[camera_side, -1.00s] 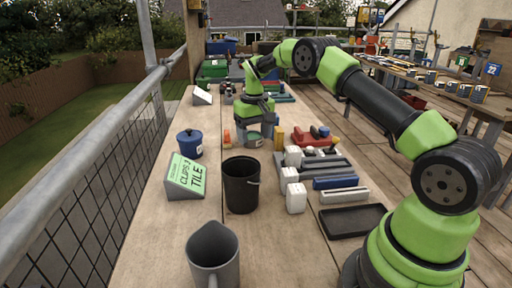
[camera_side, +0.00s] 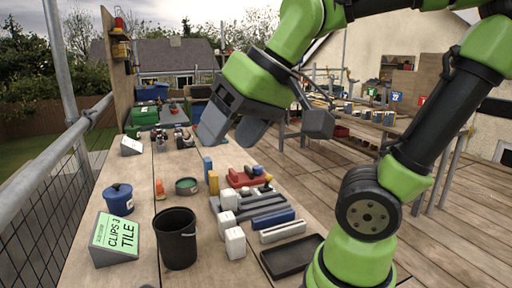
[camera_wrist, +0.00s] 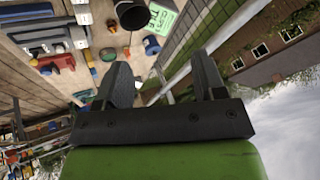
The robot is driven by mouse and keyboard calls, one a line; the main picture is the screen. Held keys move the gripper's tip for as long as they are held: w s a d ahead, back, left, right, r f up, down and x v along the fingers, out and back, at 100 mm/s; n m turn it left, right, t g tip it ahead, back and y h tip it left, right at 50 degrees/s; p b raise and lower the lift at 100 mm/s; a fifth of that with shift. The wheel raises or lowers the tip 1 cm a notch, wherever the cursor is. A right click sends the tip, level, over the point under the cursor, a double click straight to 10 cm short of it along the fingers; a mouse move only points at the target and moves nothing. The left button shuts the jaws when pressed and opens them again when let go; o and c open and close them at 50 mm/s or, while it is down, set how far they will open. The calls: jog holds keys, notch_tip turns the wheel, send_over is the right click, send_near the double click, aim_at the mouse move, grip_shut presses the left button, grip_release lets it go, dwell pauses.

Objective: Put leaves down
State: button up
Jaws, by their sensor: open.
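No leaves can be made out in either view. My gripper (camera_side: 232,128) is raised high above the far part of the bench in the side view and is tilted. Its two dark fingers are spread apart, and nothing shows between them. In the wrist view the gripper (camera_wrist: 161,64) also shows open and empty, with the bench upside down beyond it. A small round green tin (camera_side: 187,186) stands on the bench below the gripper; its contents are too small to tell.
A black bucket (camera_side: 177,240), a blue lidded pot (camera_side: 119,200) and a green "CLIPS 3 TILE" sign (camera_side: 116,236) stand at the left. White blocks (camera_side: 235,243), a red tool (camera_side: 248,178) and a black tray (camera_side: 291,257) lie right. A metal railing (camera_side: 50,170) runs along the left edge.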

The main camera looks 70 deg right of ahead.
jog(key=shift+t, duration=0.4)
jog(key=s, duration=0.1)
jog(key=s+f, duration=0.1)
jog(key=s+a, duration=0.1)
jog(key=s, duration=0.1)
jog(key=shift+f, duration=0.35)
dwell(0.4)
